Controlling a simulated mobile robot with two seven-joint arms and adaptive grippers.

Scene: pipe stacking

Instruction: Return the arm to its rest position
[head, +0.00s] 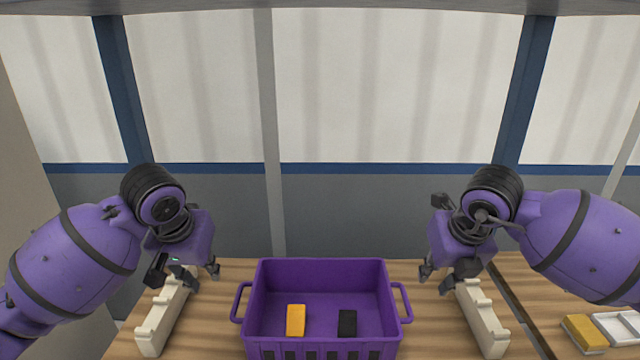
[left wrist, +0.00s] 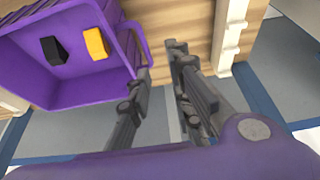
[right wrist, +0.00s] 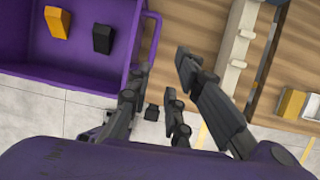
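My left gripper (head: 186,275) hangs above the left cream notched rack, left of the purple crate (head: 318,267). In the left wrist view its fingers (left wrist: 158,65) are spread with nothing between them. My right gripper (head: 438,277) hangs above the right cream rack, right of the crate. In the right wrist view its fingers (right wrist: 156,75) are apart and empty. A yellow block (head: 296,320) and a black block (head: 347,323) lie apart on the crate's floor. Both arms are bent, roughly mirroring each other.
The left cream rack (head: 160,325) and right cream rack (head: 483,322) flank the crate on the wooden table (head: 225,275). At the far right are a yellow-topped bin (head: 584,334) and a white tray (head: 613,326). A pale panelled wall (head: 390,90) with blue posts stands behind.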

